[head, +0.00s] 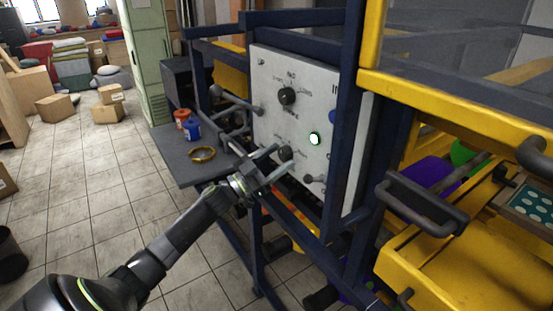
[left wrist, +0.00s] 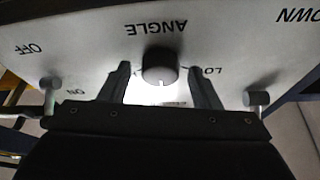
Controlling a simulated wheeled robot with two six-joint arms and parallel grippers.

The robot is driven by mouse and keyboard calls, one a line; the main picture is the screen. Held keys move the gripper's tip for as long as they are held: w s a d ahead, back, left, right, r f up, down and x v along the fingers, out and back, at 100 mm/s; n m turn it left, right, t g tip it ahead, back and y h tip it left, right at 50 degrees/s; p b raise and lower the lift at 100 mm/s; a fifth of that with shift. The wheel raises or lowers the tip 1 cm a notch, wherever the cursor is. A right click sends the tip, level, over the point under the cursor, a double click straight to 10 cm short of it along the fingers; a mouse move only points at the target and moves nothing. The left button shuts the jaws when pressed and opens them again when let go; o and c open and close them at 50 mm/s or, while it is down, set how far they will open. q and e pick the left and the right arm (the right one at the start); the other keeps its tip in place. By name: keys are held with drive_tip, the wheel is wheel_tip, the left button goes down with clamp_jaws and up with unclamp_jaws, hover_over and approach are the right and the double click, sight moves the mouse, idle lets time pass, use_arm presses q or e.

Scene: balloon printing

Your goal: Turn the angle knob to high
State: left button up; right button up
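The angle knob (left wrist: 160,65) is a dark round knob on a pale control panel (left wrist: 100,40). The panel lettering appears upside down in the left wrist view, with ANGLE above the knob and LO to its right. A small white mark shows at the knob's lower edge; a label below it is too faint to read. My left gripper (left wrist: 163,78) is open, with one finger on each side of the knob and visible gaps between. In the head view the left gripper (head: 279,160) reaches the lower knob (head: 285,153). My right gripper is not in view.
Small levers (left wrist: 256,98) flank the angle knob. A side shelf (head: 178,160) holds cans and a ring of tape. Blue frame bars surround the panel.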

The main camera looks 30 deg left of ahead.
use_arm(q)
drive_tip(key=c, duration=0.9)
drive_tip(key=shift+o, duration=0.2)
drive_tip(key=shift+a+m, duration=0.1)
drive_tip(key=shift+m, duration=0.4)
drive_tip(key=shift+f+m+g+h+b, duration=0.1)
drive_tip(key=shift+m+g+h+b, duration=0.5)
drive_tip(key=shift+m, duration=0.3)
drive_tip(key=m+b, duration=0.1)
drive_tip(key=m, duration=0.1)
drive_tip(key=m+g+h, duration=0.1)
drive_tip(key=m, duration=0.1)
drive_tip(key=shift+a+m+g+h+b, duration=0.15)
drive_tip(key=shift+m+g+h+b, duration=0.15)
drive_tip(key=shift+m+b, duration=0.1)
drive_tip(key=m, duration=0.2)
drive_tip(key=m+g+b, duration=0.1)
drive_tip(key=m, duration=0.1)
drive_tip(key=shift+w+r+g+h, duration=0.1)
drive_tip(key=shift+r+g+h, duration=0.1)
drive_tip(key=shift+g+h, duration=0.1)
drive_tip(key=shift+a+r+m+g+b, duration=0.15)
drive_tip(key=shift+m+g+b, duration=0.55)
drive_tip(key=shift+m, duration=1.2)
